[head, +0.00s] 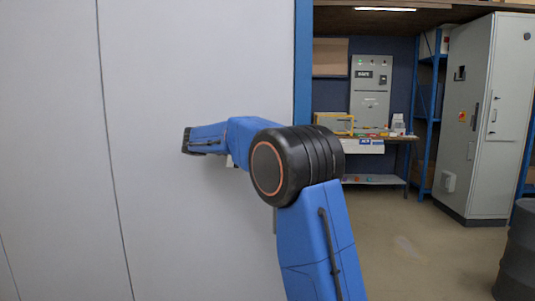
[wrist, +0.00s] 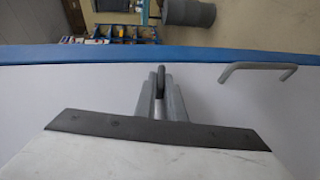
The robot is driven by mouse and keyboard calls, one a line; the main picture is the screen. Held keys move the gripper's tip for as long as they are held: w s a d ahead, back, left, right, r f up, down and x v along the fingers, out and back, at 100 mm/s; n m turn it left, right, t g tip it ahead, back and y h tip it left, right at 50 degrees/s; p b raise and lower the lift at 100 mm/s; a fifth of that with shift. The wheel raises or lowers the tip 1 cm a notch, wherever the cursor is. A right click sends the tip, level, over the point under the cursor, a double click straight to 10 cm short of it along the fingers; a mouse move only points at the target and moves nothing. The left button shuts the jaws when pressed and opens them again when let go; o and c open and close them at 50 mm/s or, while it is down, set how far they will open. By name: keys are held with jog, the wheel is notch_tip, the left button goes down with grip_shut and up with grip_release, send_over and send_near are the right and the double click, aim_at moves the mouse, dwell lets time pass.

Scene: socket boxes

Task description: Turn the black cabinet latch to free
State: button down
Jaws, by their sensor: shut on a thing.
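The black latch (wrist: 157,82) shows in the wrist view as a small dark bar on the pale cabinet panel, close to its blue edge. My gripper (wrist: 158,98) has its two grey fingers on either side of the latch, shut on it. The latch's lower part is hidden between the fingers, so its exact turn is hard to tell. In the head view my own blue arm covers the latch, and my fingers cannot be made out there.
A grey bar handle (wrist: 258,68) stands out from the panel to the right of my gripper in the wrist view. In the head view the pale panel (head: 60,150) fills the left. A workbench (head: 375,138), a grey cabinet (head: 488,120) and a dark barrel (head: 518,255) stand at right.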

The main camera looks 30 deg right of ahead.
jog(key=shift+f+n+h, duration=0.15)
jog(key=shift+n+h, duration=0.25)
jog(key=shift+h, duration=0.6)
jog(key=c, duration=1.8)
grip_release()
jog(key=shift+c, duration=0.2)
jog(key=shift+g, duration=0.4)
jog(key=shift+a, duration=0.1)
